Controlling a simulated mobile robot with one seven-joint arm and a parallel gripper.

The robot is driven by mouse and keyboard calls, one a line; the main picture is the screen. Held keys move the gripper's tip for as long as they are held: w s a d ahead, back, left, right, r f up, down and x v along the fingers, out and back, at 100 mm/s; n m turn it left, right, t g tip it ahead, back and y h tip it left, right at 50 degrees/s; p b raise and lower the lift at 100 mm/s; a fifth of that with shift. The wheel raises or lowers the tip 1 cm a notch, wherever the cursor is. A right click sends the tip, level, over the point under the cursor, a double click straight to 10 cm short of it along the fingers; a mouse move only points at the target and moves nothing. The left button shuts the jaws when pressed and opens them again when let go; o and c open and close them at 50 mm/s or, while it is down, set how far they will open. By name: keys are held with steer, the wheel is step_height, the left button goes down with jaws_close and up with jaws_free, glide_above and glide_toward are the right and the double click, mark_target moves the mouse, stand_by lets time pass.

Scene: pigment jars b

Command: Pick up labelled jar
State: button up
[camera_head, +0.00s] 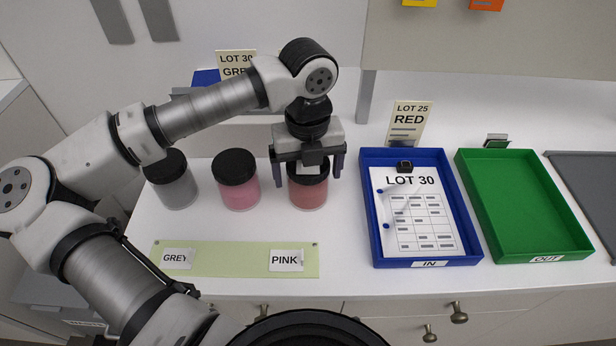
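Three black-lidded jars stand in a row on the white counter. The grey jar (176,188) is at the left and the pink jar (238,188) is in the middle. The red jar (307,194) is at the right, partly hidden by my gripper (309,176). My gripper points down at the red jar, its two fingers apart on either side of the lid. I cannot tell whether they touch it. A green strip (222,262) in front of the jars bears a GREY label (177,259) and a PINK label (286,260).
A blue IN tray (374,244) holds a LOT 30 sheet (420,215). A green OUT tray (530,205) is empty. A LOT 25 RED card (409,122) and a LOT 30 GREY card (236,64) stand behind. My arm crosses the left side.

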steer(key=c, duration=1)
steer(key=shift+o, duration=0.2)
steer(key=shift+r, duration=0.15)
